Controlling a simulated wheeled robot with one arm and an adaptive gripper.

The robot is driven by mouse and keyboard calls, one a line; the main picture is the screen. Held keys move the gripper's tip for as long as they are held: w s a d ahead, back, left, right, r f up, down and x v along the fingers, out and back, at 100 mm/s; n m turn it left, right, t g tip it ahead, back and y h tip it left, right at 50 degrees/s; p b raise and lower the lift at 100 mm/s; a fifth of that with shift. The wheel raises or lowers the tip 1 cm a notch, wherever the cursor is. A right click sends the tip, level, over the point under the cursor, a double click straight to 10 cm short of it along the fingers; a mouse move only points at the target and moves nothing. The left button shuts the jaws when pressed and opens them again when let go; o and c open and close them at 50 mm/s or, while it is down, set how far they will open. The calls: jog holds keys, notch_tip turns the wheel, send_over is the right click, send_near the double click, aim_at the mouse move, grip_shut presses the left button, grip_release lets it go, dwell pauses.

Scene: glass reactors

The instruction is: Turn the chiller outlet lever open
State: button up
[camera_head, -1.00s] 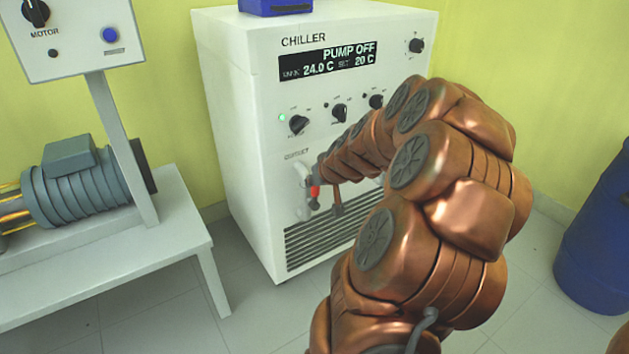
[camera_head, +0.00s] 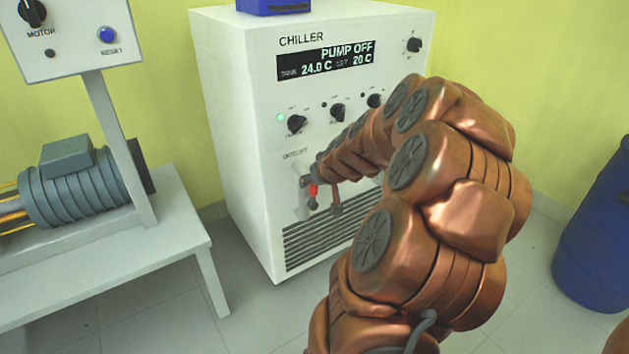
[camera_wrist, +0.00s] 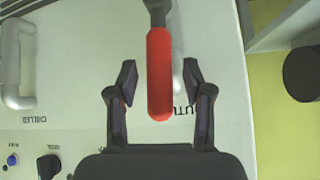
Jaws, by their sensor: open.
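The chiller (camera_head: 245,150) is a white cabinet with a display reading PUMP OFF, 24.0 C and 20 C. Its outlet lever has a red grip, seen small at the lower left of the front panel (camera_head: 313,190). In the wrist view the red lever (camera_wrist: 160,75) runs up and down the picture, near the middle. My gripper (camera_wrist: 158,80) is open, with one finger on each side of the red grip and a visible gap on both sides. I cannot tell how deep the grip sits between the fingers. In the head view my arm hides most of the gripper.
A pale pipe handle (camera_wrist: 12,65) labelled CHILLED and a black knob (camera_wrist: 48,166) sit on the panel in the wrist view. A bench (camera_head: 190,235) with a motor (camera_head: 80,185) stands left. A blue barrel (camera_head: 595,240) stands right. Floor between bench and chiller is clear.

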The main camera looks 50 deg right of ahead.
jog(key=v, duration=1.1)
jog(key=shift+s+r, duration=0.2)
jog(key=shift+s, duration=0.05)
jog(key=shift+a, duration=0.15)
